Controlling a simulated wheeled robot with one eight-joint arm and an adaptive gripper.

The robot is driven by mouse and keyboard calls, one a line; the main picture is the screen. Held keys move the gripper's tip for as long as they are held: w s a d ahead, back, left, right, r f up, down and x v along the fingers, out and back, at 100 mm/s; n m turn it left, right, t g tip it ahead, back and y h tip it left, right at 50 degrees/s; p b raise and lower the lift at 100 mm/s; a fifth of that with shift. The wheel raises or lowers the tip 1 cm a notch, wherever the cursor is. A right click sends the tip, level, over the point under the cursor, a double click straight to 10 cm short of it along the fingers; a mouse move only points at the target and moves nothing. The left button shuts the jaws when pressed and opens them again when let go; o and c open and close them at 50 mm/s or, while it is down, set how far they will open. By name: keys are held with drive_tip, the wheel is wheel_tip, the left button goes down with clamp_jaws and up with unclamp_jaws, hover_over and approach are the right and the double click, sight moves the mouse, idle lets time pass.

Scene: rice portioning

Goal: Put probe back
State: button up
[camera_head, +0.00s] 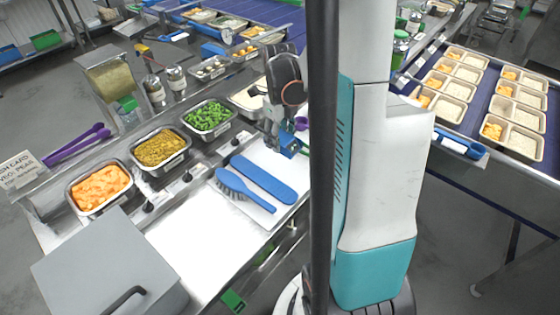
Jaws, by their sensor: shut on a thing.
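My gripper (281,138) points down over the right end of the steel counter, just behind the white board (225,194). It is shut on a small blue thing (290,147), which I take to be the probe. Only a short blue part of it shows between and below the fingers. The fingers hide the rest, and I cannot tell whether it touches the board. The place where the probe is kept cannot be made out in this view.
Pans of orange cubes (100,187), yellow-brown food (160,147) and green vegetables (208,115) stand left of my gripper. A grey lidded box (105,268) is at the front left. Filled trays (513,142) line the right conveyor.

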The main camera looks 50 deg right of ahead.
sight(280, 136)
wheel_tip(280, 136, down, 9)
drive_tip(key=b, duration=0.2)
drive_tip(key=shift+b, duration=0.3)
drive_tip(key=shift+r, duration=0.15)
drive_tip(key=o, duration=0.6)
drive_tip(key=shift+f, duration=0.2)
drive_tip(key=o, duration=0.5)
drive_tip(key=shift+c, duration=0.2)
drive_tip(key=shift+r, duration=0.1)
wheel_tip(280, 136, up, 12)
drive_tip(key=p, duration=0.4)
drive_tip(key=shift+r, duration=0.1)
drive_tip(key=shift+a, duration=0.1)
